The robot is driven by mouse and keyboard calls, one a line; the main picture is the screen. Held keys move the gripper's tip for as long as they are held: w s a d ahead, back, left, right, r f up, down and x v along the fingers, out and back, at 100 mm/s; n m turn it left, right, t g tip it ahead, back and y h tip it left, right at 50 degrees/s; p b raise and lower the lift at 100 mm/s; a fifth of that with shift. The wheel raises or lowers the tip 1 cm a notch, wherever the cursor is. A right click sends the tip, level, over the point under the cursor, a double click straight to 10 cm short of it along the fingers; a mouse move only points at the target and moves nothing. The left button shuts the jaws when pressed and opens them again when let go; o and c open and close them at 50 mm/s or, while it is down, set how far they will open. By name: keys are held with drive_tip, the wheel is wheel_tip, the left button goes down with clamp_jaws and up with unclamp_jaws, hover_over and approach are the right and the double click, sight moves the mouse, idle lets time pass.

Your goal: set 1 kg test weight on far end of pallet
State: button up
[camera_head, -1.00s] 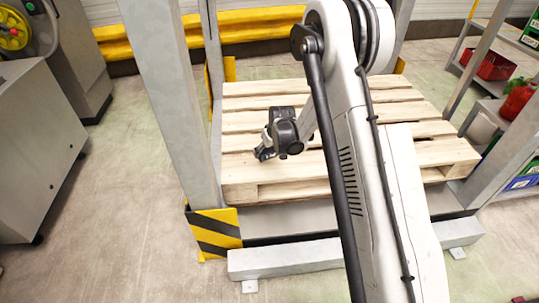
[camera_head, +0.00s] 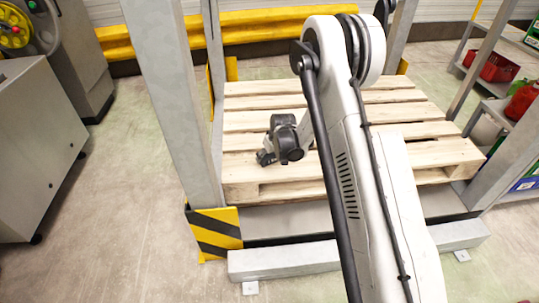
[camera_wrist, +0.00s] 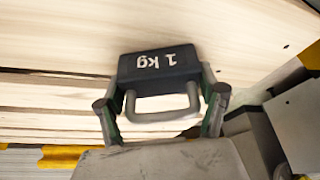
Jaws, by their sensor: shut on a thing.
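The 1 kg test weight (camera_wrist: 157,65) is a dark block with white "1 kg" lettering and a grey handle, seen in the wrist view. My gripper (camera_wrist: 163,105) is shut on it, with one finger at each side. Bare pallet boards show behind the weight; I cannot tell whether it touches them. In the head view, the wooden pallet (camera_head: 265,143) lies inside a grey steel frame. My gripper (camera_head: 266,157) is over the pallet's left near part, and the weight cannot be made out there. My arm hides part of the pallet's right half.
A grey upright post (camera_head: 172,100) with a yellow-black guard (camera_head: 214,232) stands left of the pallet. A shelf with a red crate (camera_head: 492,67) stands at the right. A yellow rail (camera_head: 255,24) runs behind. The pallet's visible top boards look clear.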

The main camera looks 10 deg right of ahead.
drive_tip(key=o, duration=1.9)
drive_tip(key=s+r+p, duration=0.1)
drive_tip(key=s+r, duration=0.5)
drive_tip(key=r, duration=0.5)
drive_tip(key=s+r+m+t+p, duration=0.15)
drive_tip(key=s+r, duration=0.45)
drive_tip(key=r, duration=0.6)
drive_tip(key=s+r+p, duration=0.1)
drive_tip(key=s+r, duration=0.6)
drive_tip(key=r, duration=0.4)
drive_tip(key=s+r, duration=0.3)
drive_tip(key=s, duration=0.8)
drive_tip(key=s+r+m+t+h, duration=0.1)
drive_tip(key=s+r, duration=0.1)
drive_tip(key=s, duration=0.9)
drive_tip(key=shift+s+r, duration=0.4)
drive_tip(key=shift+r+m, duration=0.1)
drive_tip(key=shift+m, duration=0.15)
